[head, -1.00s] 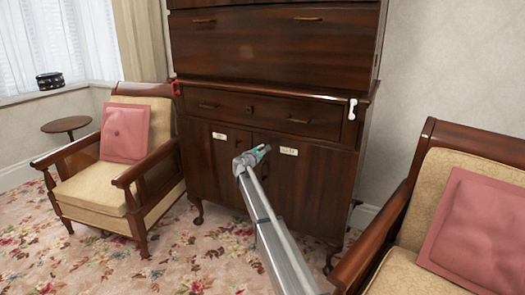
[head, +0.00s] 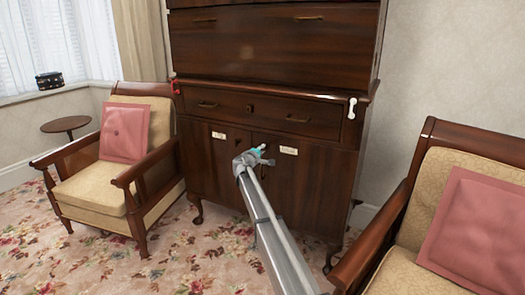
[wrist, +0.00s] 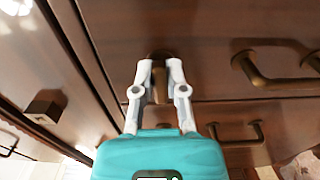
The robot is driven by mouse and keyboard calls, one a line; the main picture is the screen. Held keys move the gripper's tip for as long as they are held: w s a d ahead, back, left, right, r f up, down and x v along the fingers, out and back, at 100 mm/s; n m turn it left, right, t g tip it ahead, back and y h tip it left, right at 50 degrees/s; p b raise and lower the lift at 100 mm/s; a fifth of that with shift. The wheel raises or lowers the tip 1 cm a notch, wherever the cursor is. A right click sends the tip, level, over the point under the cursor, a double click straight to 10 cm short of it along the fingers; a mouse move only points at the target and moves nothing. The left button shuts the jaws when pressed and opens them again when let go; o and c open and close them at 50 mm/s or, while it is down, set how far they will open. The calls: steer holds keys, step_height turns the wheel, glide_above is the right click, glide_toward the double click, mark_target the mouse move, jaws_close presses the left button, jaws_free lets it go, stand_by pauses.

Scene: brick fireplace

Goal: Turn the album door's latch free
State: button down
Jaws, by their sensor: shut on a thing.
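The dark wooden cabinet (head: 310,190) has two lower doors, each with a small pale label, one on the left (head: 219,135) and one on the right (head: 289,151). I cannot read the labels, so I cannot tell which is the album door. My gripper (head: 267,157) is at the doors, near the middle seam. In the wrist view my gripper (wrist: 160,70) is shut on a small brown latch (wrist: 160,92), which shows between its two pale fingers. The fingers hide part of the latch, and its exact turn is hard to judge.
Armchairs stand at left (head: 85,185) and right (head: 400,275). Carpet (head: 110,270) is open in front of the left one.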

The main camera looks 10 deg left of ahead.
steer(key=shift+d, duration=0.3)
steer(key=c, duration=0.9)
jaws_free()
steer(key=shift+o, duration=1.1)
steer(key=shift+a, duration=0.15)
steer(key=shift+a, duration=0.1)
steer(key=v, duration=1.2)
